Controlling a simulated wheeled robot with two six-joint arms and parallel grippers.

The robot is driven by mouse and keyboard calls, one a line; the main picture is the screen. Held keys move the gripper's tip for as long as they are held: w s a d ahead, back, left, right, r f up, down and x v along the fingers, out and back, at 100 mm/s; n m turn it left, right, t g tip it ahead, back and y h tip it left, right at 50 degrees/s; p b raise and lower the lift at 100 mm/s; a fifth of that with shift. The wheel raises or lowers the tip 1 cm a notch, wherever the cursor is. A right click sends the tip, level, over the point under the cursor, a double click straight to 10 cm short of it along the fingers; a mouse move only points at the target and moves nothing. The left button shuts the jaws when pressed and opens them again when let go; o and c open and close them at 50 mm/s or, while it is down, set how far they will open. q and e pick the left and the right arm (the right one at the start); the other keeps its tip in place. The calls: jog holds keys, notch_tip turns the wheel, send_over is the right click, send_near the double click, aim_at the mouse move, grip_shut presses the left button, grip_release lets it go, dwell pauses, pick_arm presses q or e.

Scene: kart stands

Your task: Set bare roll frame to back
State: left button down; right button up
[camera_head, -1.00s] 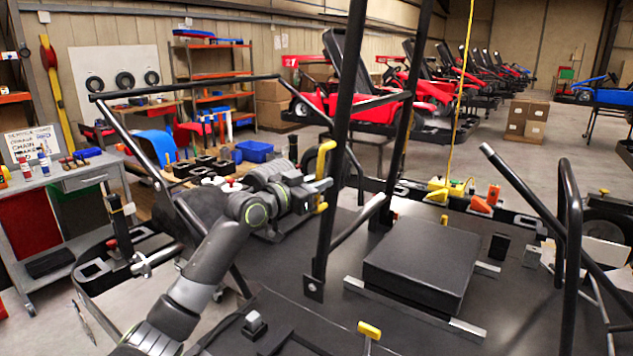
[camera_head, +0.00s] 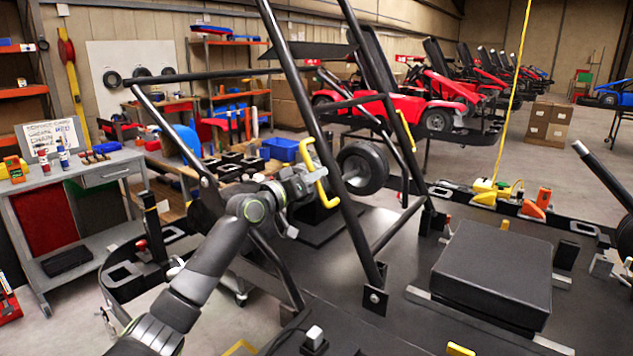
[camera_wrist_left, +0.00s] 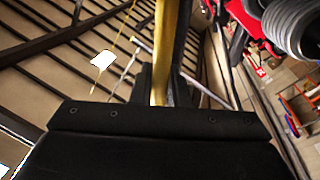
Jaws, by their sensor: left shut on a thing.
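The bare roll frame (camera_head: 347,218) is made of black tubes and stands on the dark kart deck, its top leaning to the left. One foot is at a bolted bracket (camera_head: 374,298) on the deck. My left gripper (camera_head: 316,180) is shut on the frame's yellow handle (camera_head: 326,170), on the near tube. In the left wrist view the handle (camera_wrist_left: 160,45) runs between the dark fingers of the gripper (camera_wrist_left: 161,85). A second yellow handle (camera_head: 404,132) is on the far tube. The frame's top is cut off by the picture edge. My right gripper is out of view.
A black block (camera_head: 492,270) lies on the deck to the right. A wheel (camera_head: 362,168) stands behind the near tube. A grey cart (camera_head: 108,178) is at the left. Red karts (camera_head: 440,95) stand behind, with open floor at the back right.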

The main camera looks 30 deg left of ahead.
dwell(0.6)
pick_arm(q)
jog(key=c, duration=1.7)
grip_release()
jog(key=shift+a+f, duration=0.1)
jog(key=shift+o, duration=1.1)
jog(key=shift+a+f, duration=0.1)
jog(key=shift+a, duration=0.1)
